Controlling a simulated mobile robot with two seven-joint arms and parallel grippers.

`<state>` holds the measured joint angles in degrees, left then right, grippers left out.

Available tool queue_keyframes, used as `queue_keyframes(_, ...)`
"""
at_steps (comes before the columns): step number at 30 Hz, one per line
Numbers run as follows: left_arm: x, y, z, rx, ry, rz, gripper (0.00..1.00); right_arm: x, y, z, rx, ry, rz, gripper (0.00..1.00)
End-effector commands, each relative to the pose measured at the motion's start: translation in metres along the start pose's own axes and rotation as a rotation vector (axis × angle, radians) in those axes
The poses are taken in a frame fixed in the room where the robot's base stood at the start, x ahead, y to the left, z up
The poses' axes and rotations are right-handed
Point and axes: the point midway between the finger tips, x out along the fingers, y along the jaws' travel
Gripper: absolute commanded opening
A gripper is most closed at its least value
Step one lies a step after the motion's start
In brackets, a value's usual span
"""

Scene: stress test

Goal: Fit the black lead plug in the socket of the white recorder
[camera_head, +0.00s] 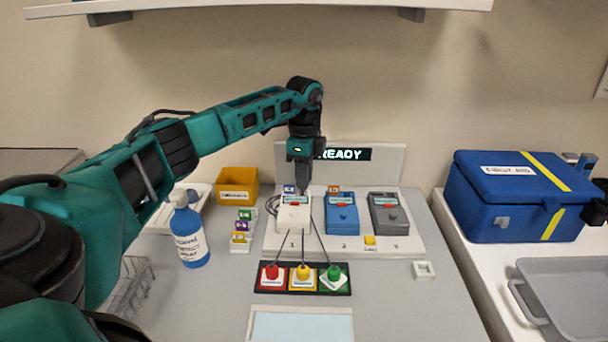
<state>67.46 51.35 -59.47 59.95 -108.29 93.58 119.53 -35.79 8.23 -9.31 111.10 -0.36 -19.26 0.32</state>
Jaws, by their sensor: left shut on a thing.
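The white recorder (293,222) stands at the left of a white board, above the number 1. My left gripper (304,188) points down at the back edge of this recorder, over its top end. It is shut on a small dark thing, apparently the black lead plug, mostly hidden between the fingers. A black lead (272,206) lies in loops just left of the recorder. The socket is not visible, and I cannot tell whether the plug touches it.
A blue recorder (342,220) and a grey recorder (388,220) stand to the right. Red, yellow and green buttons (303,275) are in front. A spray bottle (189,238) and a yellow bin (237,188) stand left. A READY display (347,154) is behind; a blue first-aid box (510,200) is right.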

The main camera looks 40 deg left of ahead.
Motion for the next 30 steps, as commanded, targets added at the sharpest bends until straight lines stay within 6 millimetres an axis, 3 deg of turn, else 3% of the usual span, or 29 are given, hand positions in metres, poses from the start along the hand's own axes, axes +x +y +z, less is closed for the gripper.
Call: queue_keyframes(30,0.012,0.000,0.000,0.000,0.000,0.000,0.00,0.000,0.000,-0.002,0.000,0.003,0.000,0.64)
